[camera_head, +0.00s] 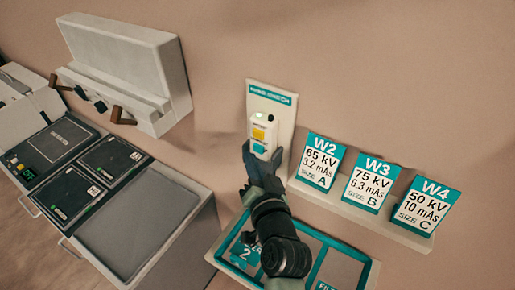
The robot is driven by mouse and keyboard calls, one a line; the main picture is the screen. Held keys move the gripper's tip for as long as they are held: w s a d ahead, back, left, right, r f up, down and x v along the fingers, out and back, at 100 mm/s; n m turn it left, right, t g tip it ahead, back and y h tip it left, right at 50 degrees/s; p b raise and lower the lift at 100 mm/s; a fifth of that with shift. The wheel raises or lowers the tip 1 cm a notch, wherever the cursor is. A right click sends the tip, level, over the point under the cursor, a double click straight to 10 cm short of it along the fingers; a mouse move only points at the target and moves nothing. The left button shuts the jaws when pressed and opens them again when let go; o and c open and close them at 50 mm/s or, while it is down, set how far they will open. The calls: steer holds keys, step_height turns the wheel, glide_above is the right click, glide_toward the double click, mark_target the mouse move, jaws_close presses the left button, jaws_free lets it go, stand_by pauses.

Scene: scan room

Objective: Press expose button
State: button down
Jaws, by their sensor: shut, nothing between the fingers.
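A white hand switch (262,128) is mounted upright on a pale wall plate (284,112) with a teal label strip at its top. The switch has a small green light at its top, a yellow button (258,134) and a teal button (259,148) below it. Which one is the expose button I cannot read. My gripper (261,158) is shut and empty, its fingertips at the lower part of the switch, just below the teal button. I cannot tell whether they touch it. The gripper hides the switch's lower end.
Cards W2 (319,163), W3 (371,184) and W4 (426,206) stand on a wall ledge to the right. A teal-rimmed tray (224,250) lies below, partly behind my arm. A console (66,153) and a wall box with brown handles (127,65) are at left.

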steer(key=shift+w+d, duration=0.1)
steer(key=shift+w, duration=0.05)
stand_by(0.6)
steer(key=shift+w+d, duration=0.15)
steer(key=shift+w, duration=0.05)
steer(key=shift+w+d+b, duration=0.3)
steer(key=shift+w+b, duration=0.1)
steer(key=shift+b, duration=0.1)
stand_by(0.9)
steer(key=shift+s+a, duration=0.1)
steer(key=shift+s, duration=0.05)
steer(key=shift+s+a, duration=0.45)
steer(key=shift+s, duration=0.15)
steer(key=shift+s+p, duration=0.1)
steer(key=shift+p, duration=0.25)
steer(key=s+a, duration=0.1)
steer(key=s, duration=0.1)
steer(key=s+a+p, duration=0.1)
steer(key=s+a, duration=0.1)
steer(key=shift+w, duration=0.1)
stand_by(1.3)
